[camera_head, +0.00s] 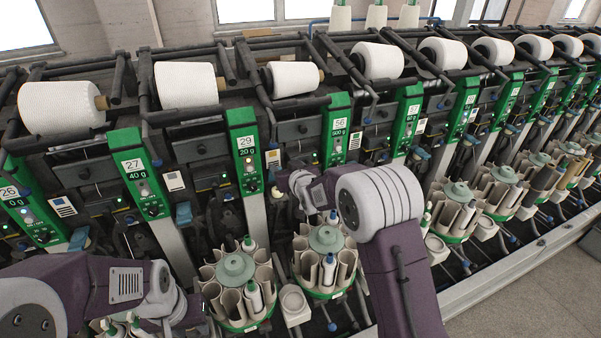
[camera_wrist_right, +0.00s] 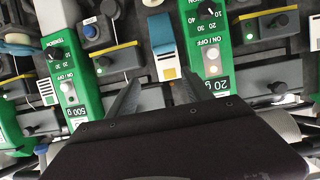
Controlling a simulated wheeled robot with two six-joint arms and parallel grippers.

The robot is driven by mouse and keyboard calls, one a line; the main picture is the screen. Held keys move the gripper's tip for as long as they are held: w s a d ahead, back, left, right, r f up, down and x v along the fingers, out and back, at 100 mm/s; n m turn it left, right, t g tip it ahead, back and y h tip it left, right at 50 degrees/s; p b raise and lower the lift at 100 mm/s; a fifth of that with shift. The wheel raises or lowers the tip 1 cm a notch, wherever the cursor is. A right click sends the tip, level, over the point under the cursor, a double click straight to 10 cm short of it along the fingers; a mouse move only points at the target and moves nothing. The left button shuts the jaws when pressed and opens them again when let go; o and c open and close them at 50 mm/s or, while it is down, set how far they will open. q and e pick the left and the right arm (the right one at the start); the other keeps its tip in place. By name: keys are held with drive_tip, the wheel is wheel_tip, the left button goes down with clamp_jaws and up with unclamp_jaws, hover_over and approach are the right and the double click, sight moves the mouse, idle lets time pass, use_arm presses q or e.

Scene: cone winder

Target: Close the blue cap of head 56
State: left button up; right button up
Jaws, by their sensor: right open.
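The green panel marked 56 and 500 g (camera_head: 338,125) stands right of the 29 panel (camera_head: 246,148). In the right wrist view the 500 g panel (camera_wrist_right: 72,85) is at left and the 20 g panel (camera_wrist_right: 207,45) at right. In the head view my right arm hides the area below panel 56. My left gripper (camera_head: 190,312) is low at left, fingers unclear.
Round bobbin holders (camera_head: 237,268) stand below the heads, and another (camera_head: 326,240) stands close under my right arm. White cones (camera_head: 292,78) line the top. Grey floor (camera_head: 530,290) is free at lower right.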

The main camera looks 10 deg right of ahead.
drive_tip(key=shift+g, duration=0.3)
drive_tip(key=w+a+f+p, duration=0.1)
drive_tip(key=w+f, duration=0.1)
drive_tip(key=w+a+f, duration=0.1)
drive_tip(key=w+f, duration=0.1)
drive_tip(key=w, duration=0.1)
drive_tip(key=w+a+f+p, duration=0.1)
drive_tip(key=w+f, duration=0.1)
drive_tip(key=f, duration=0.1)
drive_tip(key=shift+w+f+p, duration=0.1)
drive_tip(key=shift+w+p, duration=0.2)
drive_tip(key=shift+w, duration=0.05)
